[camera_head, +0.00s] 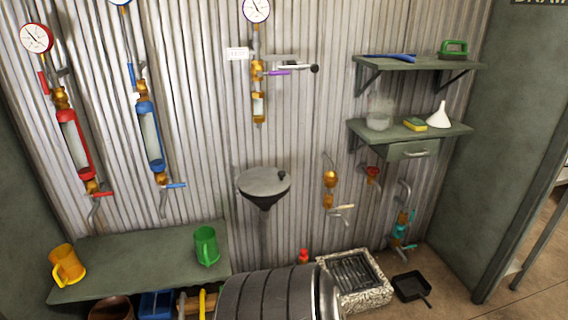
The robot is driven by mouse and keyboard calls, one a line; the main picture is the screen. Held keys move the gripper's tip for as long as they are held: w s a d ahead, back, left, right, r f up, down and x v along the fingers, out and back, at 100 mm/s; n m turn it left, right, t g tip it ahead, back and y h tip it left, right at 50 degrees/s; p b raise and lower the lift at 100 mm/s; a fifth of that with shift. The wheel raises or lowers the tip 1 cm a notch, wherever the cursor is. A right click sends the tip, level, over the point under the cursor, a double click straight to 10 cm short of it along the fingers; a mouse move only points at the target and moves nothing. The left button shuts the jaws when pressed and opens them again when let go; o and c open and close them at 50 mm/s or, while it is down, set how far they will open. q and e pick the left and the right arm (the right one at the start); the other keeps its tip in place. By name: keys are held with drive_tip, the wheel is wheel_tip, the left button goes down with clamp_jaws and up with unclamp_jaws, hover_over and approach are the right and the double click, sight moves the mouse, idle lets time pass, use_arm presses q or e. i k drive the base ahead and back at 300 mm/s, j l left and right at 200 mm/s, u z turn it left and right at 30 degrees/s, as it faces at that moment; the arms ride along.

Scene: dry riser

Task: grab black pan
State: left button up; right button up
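The black pan (411,287) lies on the brown floor at the lower right. It is a shallow, square-looking black pan with a short handle pointing toward the lower right. It sits just right of a stone-rimmed floor drain with a dark grate. Nothing covers the pan. Neither my left nor my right gripper shows in the head view.
The speckled drain basin (381,297) is left of the pan. A ribbed grey cylinder (268,300) fills the bottom centre. A green bench (140,258) holds yellow and green mugs. Wall pipes with a teal valve (404,220) are above the pan. A dark wall panel (500,170) stands right.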

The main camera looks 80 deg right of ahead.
sight(412, 285)
drive_tip(key=k+z, duration=0.15)
drive_tip(key=z, duration=3.75)
drive_tip(key=i+l+u, duration=0.15)
drive_tip(key=i+l, duration=0.3)
